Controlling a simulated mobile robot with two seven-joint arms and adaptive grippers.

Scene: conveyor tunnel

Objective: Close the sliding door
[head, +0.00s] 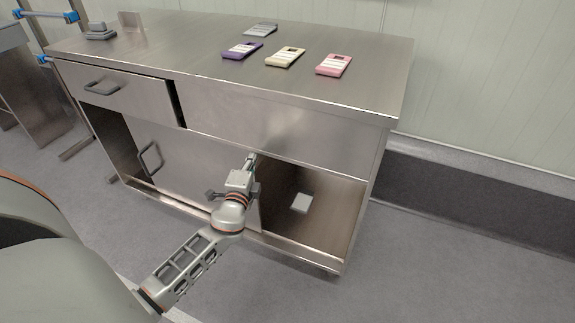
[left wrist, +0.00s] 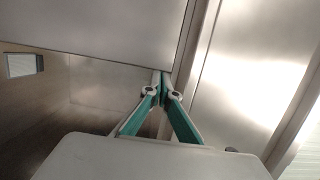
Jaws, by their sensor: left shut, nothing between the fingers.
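The steel cabinet's sliding door (head: 185,160) is a flat metal panel with a bar handle (head: 151,157) near its left side. It covers the middle of the lower front, with a narrow gap at left and a wide opening (head: 325,205) at right. My left gripper (head: 251,159) is at the door's right edge, high in the opening. In the left wrist view its green-lined fingers (left wrist: 162,77) are closed together with nothing between them, close beside a vertical metal edge. Whether they touch it I cannot tell. My right gripper is not in view.
A drawer (head: 125,95) above the door stands slightly out. A pale block (head: 301,203) lies inside the opening. Purple (head: 242,50), cream (head: 285,57) and pink (head: 333,65) devices lie on the cabinet top. The floor at right (head: 450,255) is clear.

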